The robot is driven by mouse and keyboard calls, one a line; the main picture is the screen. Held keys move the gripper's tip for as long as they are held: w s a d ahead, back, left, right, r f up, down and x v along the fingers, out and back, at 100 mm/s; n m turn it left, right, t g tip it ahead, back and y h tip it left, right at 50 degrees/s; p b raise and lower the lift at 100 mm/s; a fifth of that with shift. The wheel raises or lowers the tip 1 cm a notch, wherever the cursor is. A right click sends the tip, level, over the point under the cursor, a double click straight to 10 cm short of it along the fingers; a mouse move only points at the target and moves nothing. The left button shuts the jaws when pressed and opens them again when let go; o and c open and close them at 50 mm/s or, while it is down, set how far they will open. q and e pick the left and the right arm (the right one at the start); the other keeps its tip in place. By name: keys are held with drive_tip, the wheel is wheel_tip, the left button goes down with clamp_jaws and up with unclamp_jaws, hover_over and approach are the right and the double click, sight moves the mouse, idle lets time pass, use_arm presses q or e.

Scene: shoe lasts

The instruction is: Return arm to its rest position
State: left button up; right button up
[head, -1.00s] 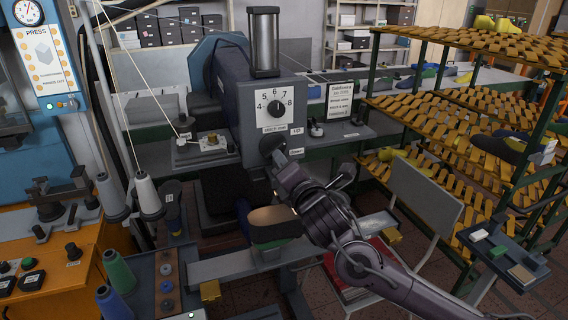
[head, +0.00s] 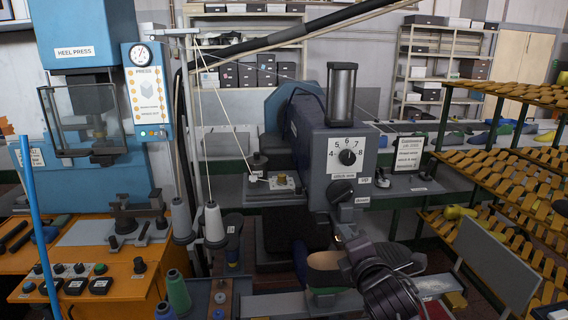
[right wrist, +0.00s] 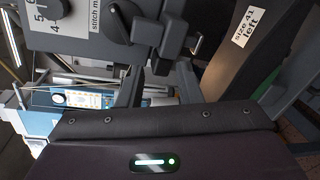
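My right gripper (head: 352,240) is in front of the grey stitching machine (head: 310,135), just below its dark up/down lever (head: 341,192). In the right wrist view my right gripper (right wrist: 160,88) shows two dark fingers standing apart with nothing between them. The lever (right wrist: 175,40) is beyond the fingertips there, and I see no contact. A shoe last with a tan sole (head: 325,262) sits low at the machine, partly behind my right arm. A "size 41 left" label (right wrist: 248,27) shows at the upper right of the wrist view. My left gripper is not in view.
An orange bench (head: 120,285) with the blue heel press (head: 85,35) stands at the left. Thread cones (head: 214,225) stand between bench and machine.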

drive_tip(key=s+d+f+m+g, duration=0.1)
drive_tip(key=s+f+m+g, duration=0.5)
drive_tip(key=s+f+m, duration=0.7)
drive_tip(key=s+d+f+m+g, duration=0.1)
drive_tip(key=s+f+m+g, duration=0.65)
drive_tip(key=s, duration=0.85)
wheel_tip(320, 180, down, 35)
drive_tip(key=s+b, duration=0.2)
drive_tip(key=b, duration=0.1)
drive_tip(key=s+d+f+g+b, duration=0.1)
drive_tip(key=s+d+f, duration=0.2)
drive_tip(key=s+f, duration=1.5)
drive_tip(key=shift+s+f+g+h+b, duration=0.25)
drive_tip(key=shift+s+g+h+b, duration=0.15)
drive_tip(key=shift+s, duration=0.2)
